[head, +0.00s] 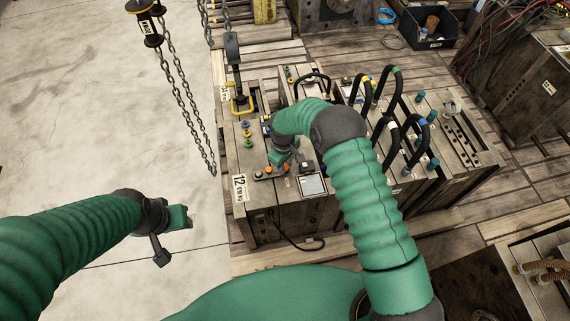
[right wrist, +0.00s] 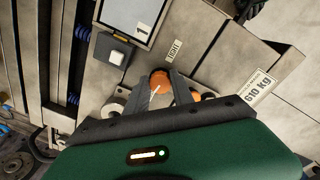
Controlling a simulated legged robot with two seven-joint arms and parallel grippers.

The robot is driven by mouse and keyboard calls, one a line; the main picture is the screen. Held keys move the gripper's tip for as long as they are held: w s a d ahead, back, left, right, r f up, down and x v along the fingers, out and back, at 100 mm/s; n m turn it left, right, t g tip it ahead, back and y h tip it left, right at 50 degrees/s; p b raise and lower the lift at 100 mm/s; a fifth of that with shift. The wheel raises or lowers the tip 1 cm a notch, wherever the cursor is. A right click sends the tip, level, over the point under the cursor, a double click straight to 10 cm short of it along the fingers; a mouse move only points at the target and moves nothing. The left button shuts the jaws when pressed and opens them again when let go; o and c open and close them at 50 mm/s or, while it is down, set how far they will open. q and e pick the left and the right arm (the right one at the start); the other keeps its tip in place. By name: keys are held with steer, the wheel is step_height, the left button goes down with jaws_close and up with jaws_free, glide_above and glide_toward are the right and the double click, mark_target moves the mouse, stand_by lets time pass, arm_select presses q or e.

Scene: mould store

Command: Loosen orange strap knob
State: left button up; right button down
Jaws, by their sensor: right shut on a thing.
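An orange knob (right wrist: 158,80) with a white pointer line sits on the grey face of a mould block (head: 290,212). My right gripper (right wrist: 160,90) has its two grey fingers on either side of this knob and is shut on it. In the head view my right gripper (head: 281,158) reaches down to the block's front top, largely covering the knob it holds. A second orange knob (right wrist: 195,96) shows just beside the right finger. My left gripper (head: 187,217) hangs over bare floor at the left, away from the block; its jaws are too small to judge.
A tablet-like panel (head: 312,184) lies right of the right gripper. Black curved hoses (head: 381,85) stand on the blocks behind and right of my arm. Chains (head: 186,90) and a hook (head: 234,75) hang at the back left. The concrete floor (head: 80,120) at left is clear.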

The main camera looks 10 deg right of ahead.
steer(key=shift+w+r+n, duration=0.2)
steer(key=shift+w+n, duration=0.15)
steer(key=shift+n, duration=0.25)
steer(key=c, duration=1.3)
jaws_free()
steer(key=shift+a, duration=0.1)
steer(key=shift+c, duration=0.2)
steer(key=shift+o, duration=1.2)
steer(key=shift+f, duration=0.2)
steer(key=shift+s, duration=0.1)
step_height(320, 180, up, 17)
steer(key=p, duration=0.1)
steer(key=shift+s+a+p, duration=0.3)
steer(key=shift+a, duration=0.05)
steer(key=shift+f, duration=0.15)
